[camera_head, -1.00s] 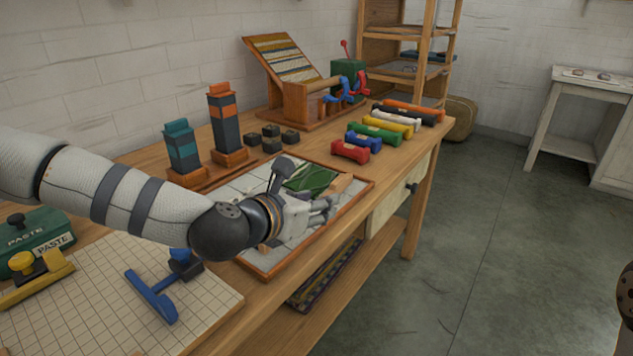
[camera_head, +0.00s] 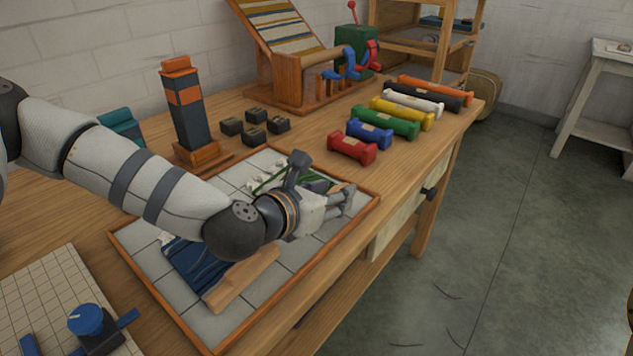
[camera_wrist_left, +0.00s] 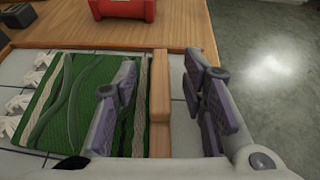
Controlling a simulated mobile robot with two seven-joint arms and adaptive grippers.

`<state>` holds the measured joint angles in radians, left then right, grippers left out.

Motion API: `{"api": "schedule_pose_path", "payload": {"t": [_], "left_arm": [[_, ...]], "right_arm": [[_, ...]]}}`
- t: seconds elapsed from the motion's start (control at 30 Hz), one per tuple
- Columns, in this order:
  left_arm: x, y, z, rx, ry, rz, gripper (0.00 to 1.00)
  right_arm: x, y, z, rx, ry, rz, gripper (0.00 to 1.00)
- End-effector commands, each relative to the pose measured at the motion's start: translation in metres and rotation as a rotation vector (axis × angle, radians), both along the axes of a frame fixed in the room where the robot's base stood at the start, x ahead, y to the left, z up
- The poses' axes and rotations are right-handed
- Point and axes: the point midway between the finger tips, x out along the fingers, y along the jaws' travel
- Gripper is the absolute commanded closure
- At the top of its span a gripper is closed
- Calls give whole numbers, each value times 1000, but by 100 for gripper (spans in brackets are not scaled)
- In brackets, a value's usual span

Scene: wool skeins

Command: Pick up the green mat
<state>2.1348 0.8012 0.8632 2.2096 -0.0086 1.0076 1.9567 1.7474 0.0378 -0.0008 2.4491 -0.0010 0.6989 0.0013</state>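In the head view the green mat (camera_head: 318,184) is mostly hidden behind my left gripper (camera_head: 346,199). In the left wrist view my left gripper (camera_wrist_left: 165,95) is open. One finger is over the mat's right part, the other is to the right. A wooden bar (camera_wrist_left: 160,105) beside the mat's right edge shows between the fingers. My right gripper is out of view.
A dark blue mat (camera_head: 190,268) with a wooden bar (camera_head: 242,279) lies nearer on the tray. An orange-banded tower (camera_head: 184,105) stands at left.

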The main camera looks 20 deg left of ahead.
Motion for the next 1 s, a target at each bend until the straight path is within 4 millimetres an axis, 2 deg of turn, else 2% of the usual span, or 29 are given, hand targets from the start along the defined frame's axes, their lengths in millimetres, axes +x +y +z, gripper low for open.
{"api": "schedule_pose_path", "payload": {"t": [0.03,0.2,0.37,0.4,0.77,0.87,0.97,1.0], "left_arm": [[-1,0,-4,0,3,0,62],[0,0,-1,0,-2,1,62],[0,0,-1,0,-2,1,98],[0,0,-1,0,-2,1,100],[-1,0,0,1,2,1,100],[-1,0,12,1,-1,1,100],[0,0,37,0,-11,1,100],[-6,-8,46,0,-10,-5,100]], "right_arm": [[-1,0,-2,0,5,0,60],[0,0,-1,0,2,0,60],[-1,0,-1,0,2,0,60],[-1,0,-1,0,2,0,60],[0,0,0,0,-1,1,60],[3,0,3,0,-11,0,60],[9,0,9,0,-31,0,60],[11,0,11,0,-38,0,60]]}}
